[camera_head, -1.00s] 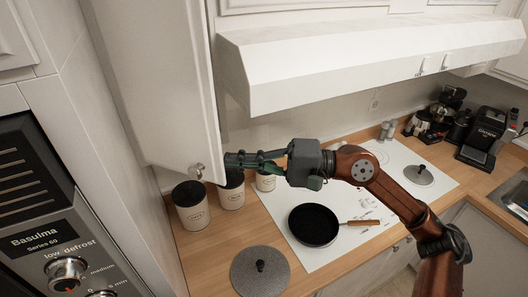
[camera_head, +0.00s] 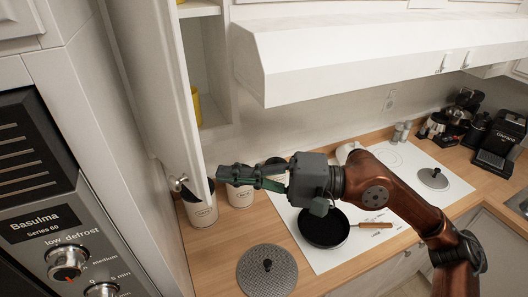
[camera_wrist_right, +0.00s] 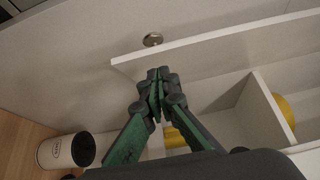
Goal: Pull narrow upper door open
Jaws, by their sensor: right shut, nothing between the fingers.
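The narrow upper door (camera_head: 160,80) is white and stands ajar, its edge swung out from the cabinet. Its round metal knob (camera_head: 178,183) is at the lower corner; it also shows in the wrist view (camera_wrist_right: 152,40). My right gripper (camera_head: 222,175) is shut and empty. Its fingertips are on the inner side of the door, close to the door's free edge, and the knob is on the other side. In the wrist view the fingertips (camera_wrist_right: 158,78) are just below the door edge; I cannot tell whether they touch it. My left gripper is not in view.
Cabinet shelves (camera_head: 198,9) with yellow items (camera_head: 195,105) show behind the door. Canisters (camera_head: 202,212) stand on the counter below. A pan (camera_head: 323,228) and a lid (camera_head: 267,270) lie nearby. The oven panel (camera_head: 60,240) is at left and the range hood (camera_head: 350,60) at right.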

